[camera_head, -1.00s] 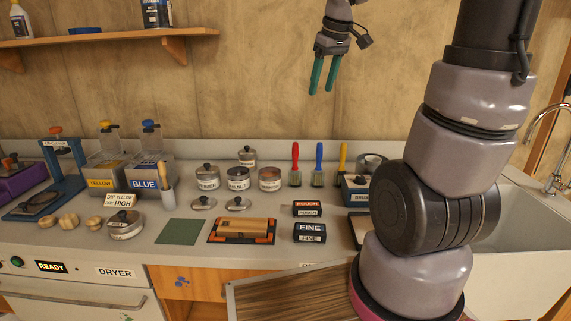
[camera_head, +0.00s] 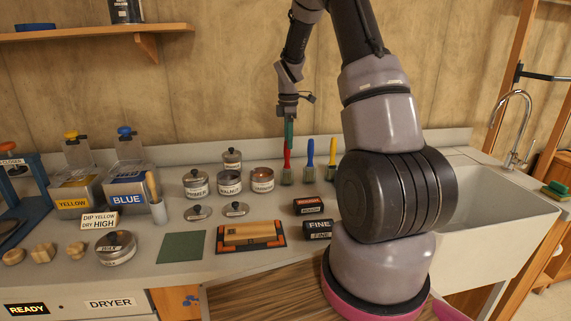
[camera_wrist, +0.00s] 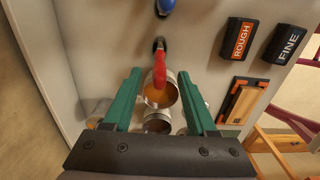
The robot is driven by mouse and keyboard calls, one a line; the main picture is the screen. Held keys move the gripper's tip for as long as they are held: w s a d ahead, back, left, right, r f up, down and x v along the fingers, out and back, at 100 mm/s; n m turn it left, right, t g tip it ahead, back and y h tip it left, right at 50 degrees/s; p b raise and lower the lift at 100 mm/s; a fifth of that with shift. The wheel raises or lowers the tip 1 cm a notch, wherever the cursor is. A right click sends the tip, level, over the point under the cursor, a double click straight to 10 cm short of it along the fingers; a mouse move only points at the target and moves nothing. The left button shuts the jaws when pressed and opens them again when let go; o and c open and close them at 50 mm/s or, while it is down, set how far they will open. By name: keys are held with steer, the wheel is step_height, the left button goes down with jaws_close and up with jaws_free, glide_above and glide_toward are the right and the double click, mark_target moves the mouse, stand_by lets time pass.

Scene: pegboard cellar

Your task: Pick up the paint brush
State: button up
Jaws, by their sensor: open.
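Three upright brushes stand in a row at the back of the counter: a red-handled paint brush (camera_head: 286,165), a blue-handled one (camera_head: 310,156) and a yellow-handled one (camera_head: 332,156). My gripper (camera_head: 289,136) points down at the red brush, its green fingers overlapping the top of the handle in the head view. In the wrist view my gripper (camera_wrist: 160,73) is open, and the red handle (camera_wrist: 159,68) shows between the fingertips. I cannot tell whether a finger touches it. The blue handle (camera_wrist: 165,6) is at the top edge there.
Open cans (camera_head: 229,183) stand left of the brushes, close to my fingers. ROUGH (camera_head: 308,206) and FINE (camera_head: 318,229) blocks lie in front. A wooden-handled tool stands in a grey cup (camera_head: 158,213). The sink (camera_head: 470,200) is at the right.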

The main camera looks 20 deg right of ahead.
mark_target(287, 168)
steer(key=f, duration=0.8)
steer(key=shift+a, duration=0.3)
steer(key=shift+r, duration=0.1)
jaws_close()
stand_by(1.0)
